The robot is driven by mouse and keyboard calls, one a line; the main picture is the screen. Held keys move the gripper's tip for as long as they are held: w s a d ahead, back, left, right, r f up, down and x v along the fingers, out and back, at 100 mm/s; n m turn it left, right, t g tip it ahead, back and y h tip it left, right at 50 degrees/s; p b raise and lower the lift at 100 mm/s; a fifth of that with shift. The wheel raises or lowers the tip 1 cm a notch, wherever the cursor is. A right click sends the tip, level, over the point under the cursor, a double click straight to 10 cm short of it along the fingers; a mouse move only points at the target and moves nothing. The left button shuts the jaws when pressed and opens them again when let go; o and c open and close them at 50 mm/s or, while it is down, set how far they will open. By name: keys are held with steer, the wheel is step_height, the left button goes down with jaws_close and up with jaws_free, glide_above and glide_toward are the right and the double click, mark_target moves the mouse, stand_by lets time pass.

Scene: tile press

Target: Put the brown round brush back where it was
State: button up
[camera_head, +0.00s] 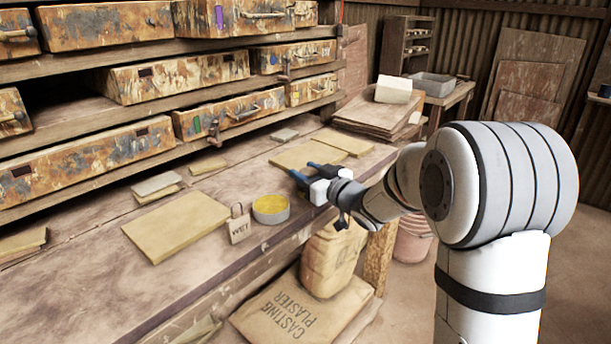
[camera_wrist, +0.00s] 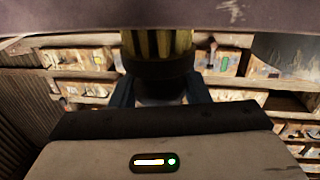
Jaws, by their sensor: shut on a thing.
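My gripper (camera_head: 306,172) reaches in from the right over the workbench (camera_head: 75,275), with its blue fingers pointing left toward the shelves. In the wrist view, my gripper (camera_wrist: 160,88) is shut on a dark brown round thing with yellow-and-dark stripes, which looks like the brown round brush (camera_wrist: 157,43). Its striped part runs to a dark brownish surface at the top of that picture; I cannot tell whether they touch. In the head view, I cannot make out the brush at the fingers.
A round yellow container (camera_head: 270,209) and a tag marked WET (camera_head: 239,226) stand near the bench's front edge. Yellowish boards (camera_head: 177,224) lie on the bench. Shelves of stained drawers (camera_head: 85,163) rise behind.

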steer(key=shift+r, duration=0.15)
steer(key=o, duration=1.1)
